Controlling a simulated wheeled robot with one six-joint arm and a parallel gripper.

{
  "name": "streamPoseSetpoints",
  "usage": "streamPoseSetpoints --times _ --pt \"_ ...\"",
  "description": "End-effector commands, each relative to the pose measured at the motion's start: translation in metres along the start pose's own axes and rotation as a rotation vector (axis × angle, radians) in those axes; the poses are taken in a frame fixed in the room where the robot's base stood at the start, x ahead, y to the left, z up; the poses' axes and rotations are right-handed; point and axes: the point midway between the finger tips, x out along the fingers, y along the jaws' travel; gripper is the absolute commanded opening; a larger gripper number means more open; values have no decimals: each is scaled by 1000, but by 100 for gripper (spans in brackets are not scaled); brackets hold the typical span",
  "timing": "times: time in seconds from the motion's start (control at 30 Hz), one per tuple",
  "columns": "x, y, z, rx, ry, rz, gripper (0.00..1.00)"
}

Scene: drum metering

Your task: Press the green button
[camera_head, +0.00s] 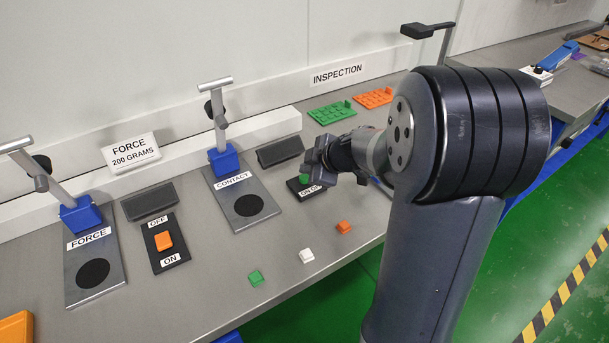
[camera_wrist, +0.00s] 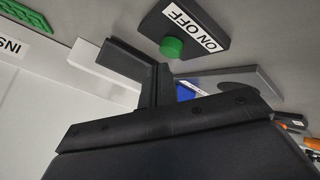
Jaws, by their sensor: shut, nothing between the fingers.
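The green button (camera_wrist: 171,47) is a round knob on a black plate (camera_wrist: 205,18) labelled ON OFF, shown in the wrist view. In the head view, the green button (camera_head: 305,181) shows partly beside my gripper (camera_head: 317,172), on the plate at the middle of the bench. My gripper (camera_wrist: 150,74) is shut and empty. Its dark fingers appear just below the button in the wrist picture; whether they touch it I cannot tell. My arm hides part of the bench behind the plate.
The CONTACT stand (camera_head: 219,166) and the FORCE stand (camera_head: 73,220) stand to the left. An orange switch (camera_head: 164,241) lies between them. Green (camera_head: 256,278), white (camera_head: 306,255) and orange (camera_head: 343,227) small pieces lie near the bench's front edge. Green and orange trays lie behind.

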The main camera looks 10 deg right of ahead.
Motion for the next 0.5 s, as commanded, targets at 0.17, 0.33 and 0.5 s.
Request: streamPoseSetpoints --times 0.17,0.33,0.5 --pt "0 0 0 0 0 0 0" --pt "1 -1 1 0 0 0 0" --pt "4 -3 3 0 0 1 0"
